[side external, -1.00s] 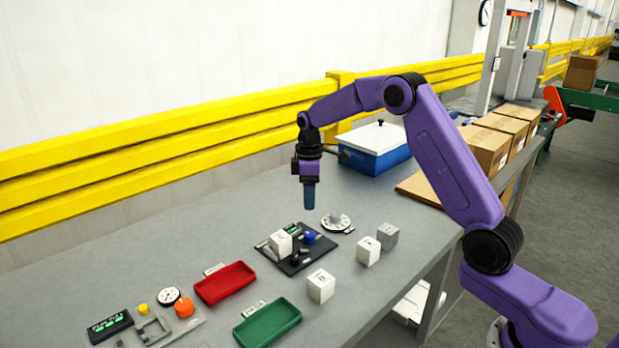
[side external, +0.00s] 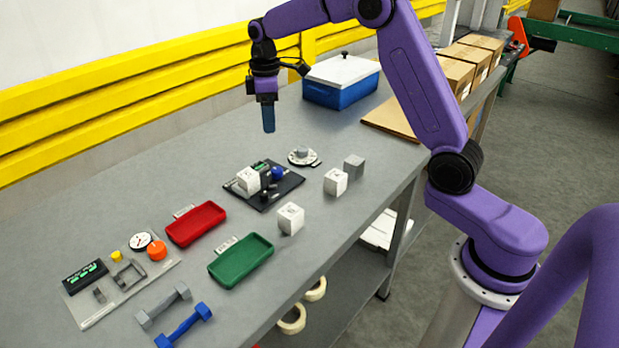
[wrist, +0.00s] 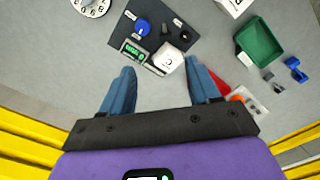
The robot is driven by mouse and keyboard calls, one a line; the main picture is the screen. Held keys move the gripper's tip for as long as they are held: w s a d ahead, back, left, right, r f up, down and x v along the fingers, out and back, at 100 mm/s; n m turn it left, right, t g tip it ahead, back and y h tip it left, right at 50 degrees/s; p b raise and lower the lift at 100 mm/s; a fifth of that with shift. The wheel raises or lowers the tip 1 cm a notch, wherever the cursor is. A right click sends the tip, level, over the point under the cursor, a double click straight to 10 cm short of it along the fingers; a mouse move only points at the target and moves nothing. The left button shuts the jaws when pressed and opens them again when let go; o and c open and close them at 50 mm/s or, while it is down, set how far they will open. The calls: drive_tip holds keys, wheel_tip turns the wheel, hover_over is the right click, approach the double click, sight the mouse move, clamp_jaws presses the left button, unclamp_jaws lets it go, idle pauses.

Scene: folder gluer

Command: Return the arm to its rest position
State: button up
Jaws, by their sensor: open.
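My gripper (side external: 268,130) hangs from the purple arm, pointing down, above the grey table behind the black plate. In the wrist view my gripper (wrist: 155,92) shows two blue fingers spread wide apart with nothing between them. The black plate (side external: 284,192) lies on the table, with a white lettered block (side external: 248,180), a blue knob (side external: 278,174) and a small green display on it. The plate, white block (wrist: 170,66) and blue knob (wrist: 142,27) also show in the wrist view, beyond the fingertips.
A red tray (side external: 196,224) and a green tray (side external: 241,262) lie nearer the front. White blocks (side external: 291,218) (side external: 335,182) and a grey block (side external: 354,167) stand along the table's right side. A blue box with a white lid (side external: 341,84) stands behind. Yellow rails (side external: 130,95) run along the wall.

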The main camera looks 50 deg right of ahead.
drive_tip(key=s+a+r+n, duration=0.1)
drive_tip(key=s+a, duration=0.4)
drive_tip(key=s, duration=0.4)
drive_tip(key=s+a+r+n, duration=0.1)
drive_tip(key=s+a, duration=0.4)
drive_tip(key=s, duration=0.3)
drive_tip(key=s+d+f, duration=0.1)
drive_tip(key=s+d, duration=0.1)
drive_tip(key=s, duration=0.9)
drive_tip(key=s+d+f+n, duration=0.1)
drive_tip(key=s, duration=1.1)
drive_tip(key=shift+d+f, duration=0.4)
